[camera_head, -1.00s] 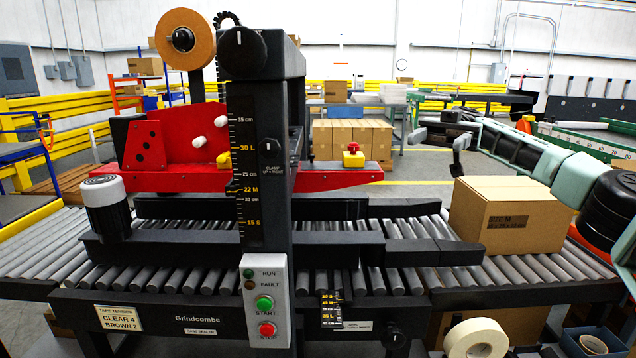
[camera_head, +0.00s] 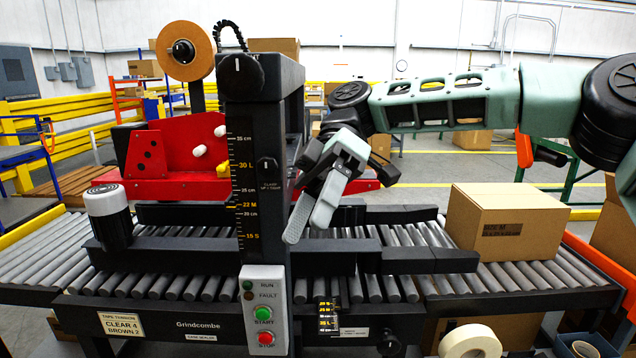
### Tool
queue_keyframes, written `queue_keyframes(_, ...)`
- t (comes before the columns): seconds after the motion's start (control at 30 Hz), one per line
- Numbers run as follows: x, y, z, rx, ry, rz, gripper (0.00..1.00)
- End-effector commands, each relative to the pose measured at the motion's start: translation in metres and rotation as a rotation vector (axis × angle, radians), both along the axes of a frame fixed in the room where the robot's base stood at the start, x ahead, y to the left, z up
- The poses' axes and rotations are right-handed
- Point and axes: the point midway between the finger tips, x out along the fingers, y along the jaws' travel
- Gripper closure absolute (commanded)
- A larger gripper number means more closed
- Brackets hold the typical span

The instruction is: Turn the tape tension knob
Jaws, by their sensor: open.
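The case sealer carries a brown tape roll (camera_head: 168,66) on a post at its upper left. A black knob with a pale mark (camera_head: 182,52) sits at the roll's hub; I cannot tell for sure that it is the tape tension knob. A second, larger black knob (camera_head: 238,75) sits at the top of the scaled column. A label (camera_head: 122,325) at lower left reads tape tension, clear 4, brown 2. My gripper (camera_head: 305,228) is open and empty, pointing down and left just right of the column, well away from both knobs.
The black scaled column (camera_head: 245,180) stands between my gripper and the tape roll. A small clamp knob (camera_head: 267,165) is on it. A control box (camera_head: 264,310) has green and red buttons. A carton (camera_head: 505,222) rests on the rollers at right.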

Motion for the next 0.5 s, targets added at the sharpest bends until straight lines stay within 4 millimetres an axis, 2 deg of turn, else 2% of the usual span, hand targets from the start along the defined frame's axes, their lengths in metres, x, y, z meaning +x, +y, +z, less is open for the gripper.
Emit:
queue_keyframes(0.03,-0.027,0.010,-0.006,-0.127,-0.043,-0.017,0.41)
queue_keyframes(0.1,-0.055,0.016,-0.024,-0.281,-0.098,-0.074,0.41)
queue_keyframes(0.23,-0.094,0.006,-0.053,-0.527,-0.216,-0.215,0.41)
queue_keyframes(0.37,-0.120,-0.023,-0.073,-0.714,-0.339,-0.402,0.41)
queue_keyframes(0.5,-0.137,-0.067,-0.081,-0.842,-0.456,-0.646,0.41)
